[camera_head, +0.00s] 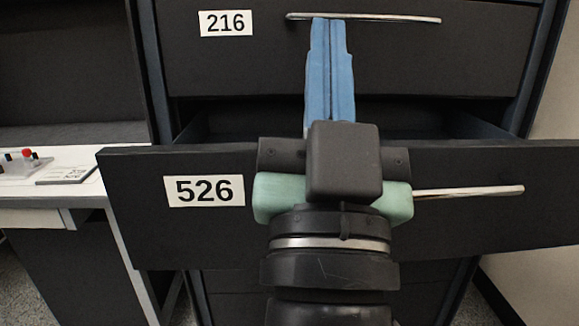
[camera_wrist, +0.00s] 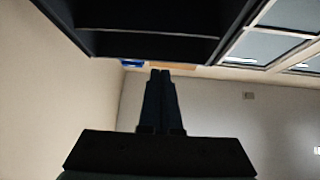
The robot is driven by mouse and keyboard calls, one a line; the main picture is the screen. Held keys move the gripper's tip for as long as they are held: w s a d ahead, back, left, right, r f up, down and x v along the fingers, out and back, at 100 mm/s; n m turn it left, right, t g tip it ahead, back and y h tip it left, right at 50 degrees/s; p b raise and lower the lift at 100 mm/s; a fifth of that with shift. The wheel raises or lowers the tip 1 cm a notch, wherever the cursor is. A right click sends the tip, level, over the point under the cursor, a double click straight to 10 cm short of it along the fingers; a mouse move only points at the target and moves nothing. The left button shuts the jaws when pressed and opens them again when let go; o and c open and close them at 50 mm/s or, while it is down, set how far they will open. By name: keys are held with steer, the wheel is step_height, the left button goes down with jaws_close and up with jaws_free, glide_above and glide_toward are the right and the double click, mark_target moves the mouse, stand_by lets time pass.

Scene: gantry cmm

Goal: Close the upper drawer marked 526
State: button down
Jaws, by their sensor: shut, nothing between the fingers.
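The drawer marked 526 (camera_head: 140,220) is a dark drawer pulled out toward me in the head view, with a white label and a silver bar handle (camera_head: 470,192). Part of its front and handle is hidden behind my gripper. Above it, the drawer marked 216 (camera_head: 240,65) is flush in the cabinet and has its own bar handle (camera_head: 400,18). My gripper (camera_head: 329,22) has blue fingers held together with nothing between them. They point up across the front of drawer 216, their tips near its handle; I cannot tell whether they touch. The wrist view also shows the shut fingers (camera_wrist: 160,72).
A white-topped desk (camera_head: 60,185) with a small device with red and black knobs (camera_head: 22,158) stands at the left. A pale wall (camera_head: 555,110) is at the right. The wrist view shows dark cabinet parts (camera_wrist: 140,45), a pale wall (camera_wrist: 50,110) and window panes (camera_wrist: 250,48).

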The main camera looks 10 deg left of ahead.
mark_target(233, 225)
steer(key=w+a+f+m+g+y+p, duration=0.1)
steer(key=a+f+m+g+y+p, duration=0.15)
steer(key=a+f+p, duration=0.3)
steer(key=w+a+f+m+g+y+p, duration=0.2)
steer(key=a+f+m+g+p, duration=0.1)
steer(key=a+f+m+p, duration=0.25)
steer(key=s+d+f+m+g+h+p, duration=0.1)
steer(key=s+f+m+g+h+p, duration=0.1)
steer(key=s+f+m+p, duration=0.4)
steer(key=s+d+f+m+g+h+p, duration=0.1)
steer(key=s+f+h+p, duration=0.2)
steer(key=f, duration=0.5)
steer(key=shift+y, duration=0.75)
steer(key=p+x, duration=0.1)
steer(key=x, duration=0.6)
steer(key=p+x, duration=0.1)
steer(key=x, duration=0.5)
steer(key=shift+w+a+f+p, duration=0.2)
steer(key=shift+w+a+p, duration=0.1)
steer(key=shift+p, duration=0.1)
